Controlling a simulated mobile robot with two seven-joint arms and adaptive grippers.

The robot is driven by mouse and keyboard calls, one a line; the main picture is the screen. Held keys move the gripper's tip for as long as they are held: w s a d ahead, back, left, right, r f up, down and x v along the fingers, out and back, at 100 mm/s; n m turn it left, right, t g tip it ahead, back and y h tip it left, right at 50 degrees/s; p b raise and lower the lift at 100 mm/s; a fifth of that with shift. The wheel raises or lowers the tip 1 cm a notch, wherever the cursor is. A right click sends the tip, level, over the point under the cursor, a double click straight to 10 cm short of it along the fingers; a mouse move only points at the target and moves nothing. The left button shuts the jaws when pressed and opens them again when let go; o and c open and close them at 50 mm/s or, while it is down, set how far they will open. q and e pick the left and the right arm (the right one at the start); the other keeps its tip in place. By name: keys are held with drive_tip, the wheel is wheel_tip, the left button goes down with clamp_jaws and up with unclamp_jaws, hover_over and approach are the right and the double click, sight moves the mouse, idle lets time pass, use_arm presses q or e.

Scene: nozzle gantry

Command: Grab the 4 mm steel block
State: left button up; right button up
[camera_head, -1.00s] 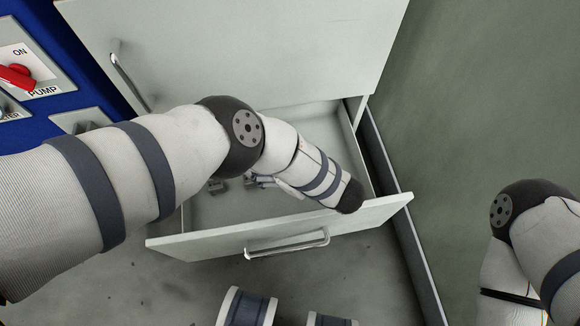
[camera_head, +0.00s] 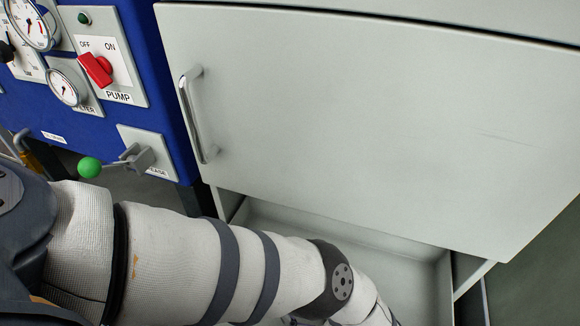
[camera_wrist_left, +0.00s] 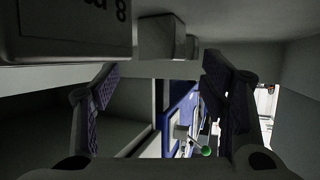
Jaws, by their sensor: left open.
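My left arm reaches down into the open drawer (camera_head: 390,262) in the head view, but its gripper is out of that frame. In the left wrist view my left gripper (camera_wrist_left: 160,78) is open, with a finger on each side and nothing held. A large block with dark lettering ending in 8 (camera_wrist_left: 65,30) is at the upper left. A smaller plain block (camera_wrist_left: 161,38) lies beyond the fingertips, with another small block (camera_wrist_left: 191,46) behind it. I cannot read a size on either, so I cannot tell which is the 4 mm steel block. My right gripper is not in view.
A closed grey cabinet front (camera_head: 370,120) with a metal handle (camera_head: 193,113) stands above the drawer. A blue panel (camera_head: 165,90) with gauges, a red pump switch (camera_head: 95,68) and a green-knobbed lever (camera_head: 89,167) is at the left. The visible drawer floor looks bare.

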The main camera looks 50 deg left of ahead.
use_arm(q)
drive_tip(key=x, duration=0.4)
drive_tip(key=shift+s+f, duration=0.15)
drive_tip(key=shift+d, duration=0.1)
clamp_jaws()
